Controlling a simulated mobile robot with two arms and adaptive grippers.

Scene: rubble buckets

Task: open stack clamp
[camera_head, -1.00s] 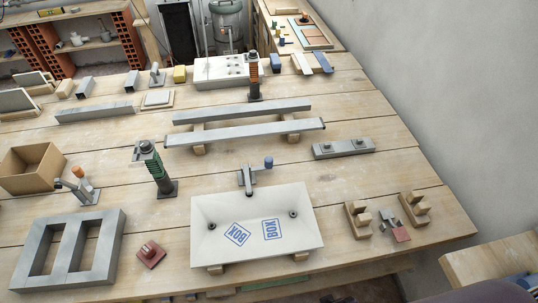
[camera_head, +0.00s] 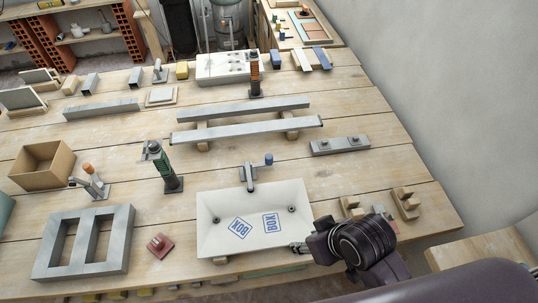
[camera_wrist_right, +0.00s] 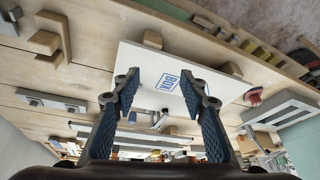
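A stack clamp (camera_head: 249,176), a grey metal toggle with a blue-tipped handle (camera_head: 269,159), stands at the back edge of a white flat stack (camera_head: 218,212) marked BOX. Its arm reaches toward the sheet; I cannot tell whether it presses on it. The clamp also shows beyond my fingers in the right wrist view (camera_wrist_right: 160,121). My right gripper (camera_head: 299,247) is at the front right corner of the white stack, short of the clamp. In the right wrist view its two fingers (camera_wrist_right: 161,90) are apart with nothing between them. My left gripper is out of view.
Wooden blocks (camera_head: 405,202) lie right of the stack, partly behind my right gripper. A dark post with a green spring (camera_head: 165,168) stands left of the clamp. A similar clamp with an orange handle (camera_head: 91,182) stands farther left. Grey bars (camera_head: 250,131) lie behind.

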